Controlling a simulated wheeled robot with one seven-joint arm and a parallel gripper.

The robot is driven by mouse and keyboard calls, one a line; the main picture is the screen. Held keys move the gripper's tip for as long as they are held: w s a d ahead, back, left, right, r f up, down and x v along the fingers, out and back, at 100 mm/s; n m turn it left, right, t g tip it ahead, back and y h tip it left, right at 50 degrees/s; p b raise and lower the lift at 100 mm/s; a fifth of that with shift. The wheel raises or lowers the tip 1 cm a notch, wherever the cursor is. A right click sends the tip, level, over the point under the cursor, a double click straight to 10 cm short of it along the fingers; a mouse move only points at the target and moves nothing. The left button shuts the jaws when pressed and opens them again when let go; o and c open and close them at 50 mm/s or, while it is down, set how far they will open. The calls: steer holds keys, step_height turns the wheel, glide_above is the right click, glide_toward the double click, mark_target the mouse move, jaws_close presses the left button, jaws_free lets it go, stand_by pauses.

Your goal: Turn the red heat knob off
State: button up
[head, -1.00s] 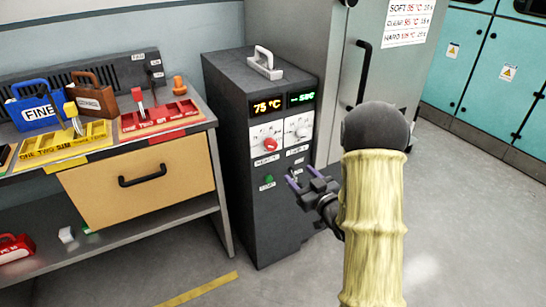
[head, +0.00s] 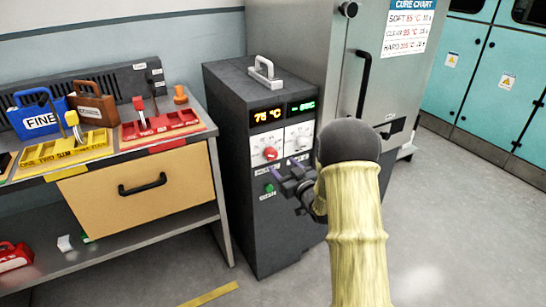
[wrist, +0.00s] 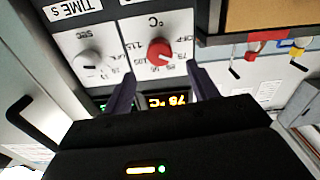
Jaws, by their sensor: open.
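The red heat knob (head: 270,153) is on the left white dial panel on the front of a dark grey cabinet (head: 232,150), below the orange display (head: 267,115). My gripper (head: 287,167) is in front of the cabinet, just below and right of the knob, open and empty. In the wrist view, which is upside down, the red knob (wrist: 159,53) lies beyond and between the two spread fingertips of my gripper (wrist: 161,75). The knob appears apart from the fingers. Its exact pointer setting is too small to read surely.
A grey-white time knob (wrist: 89,60) sits beside the red one. A green button (head: 269,188) is below the dials. A workbench with a drawer (head: 140,190) and coloured trays stands left; a tall grey oven (head: 310,40) stands behind. Floor at the right is clear.

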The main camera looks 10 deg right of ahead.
mark_target(273, 156)
steer(key=x, duration=0.7)
steer(key=shift+w+a, duration=0.1)
steer(key=shift+w, duration=0.25)
steer(key=c, duration=1)
